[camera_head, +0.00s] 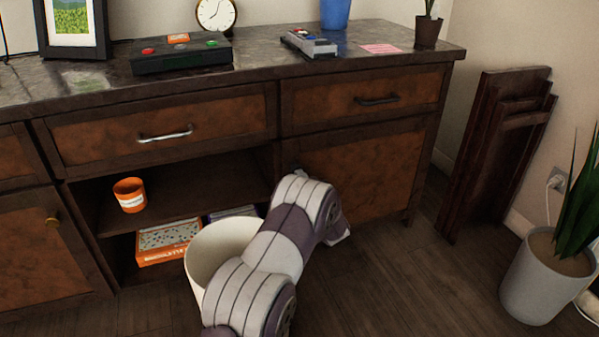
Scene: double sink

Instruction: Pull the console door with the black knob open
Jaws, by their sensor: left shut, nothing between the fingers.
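The wooden console (190,95) stands against the wall. Its right door (365,175) has a mottled brown panel and looks closed. I see no black knob on it; the door's left part is hidden behind my arm. My left arm reaches in from the bottom middle, and my left gripper (341,232) is low in front of the right door, mostly hidden by the arm's own links. It is shut and empty; I cannot tell whether it touches the door. My right gripper is out of view.
A white bin (208,252) stands before the open shelf, partly behind my arm. The shelf holds an orange cup (130,195) and an orange box (166,241). Folded dark wooden furniture (490,150) and a potted plant (545,280) stand right. The floor between is clear.

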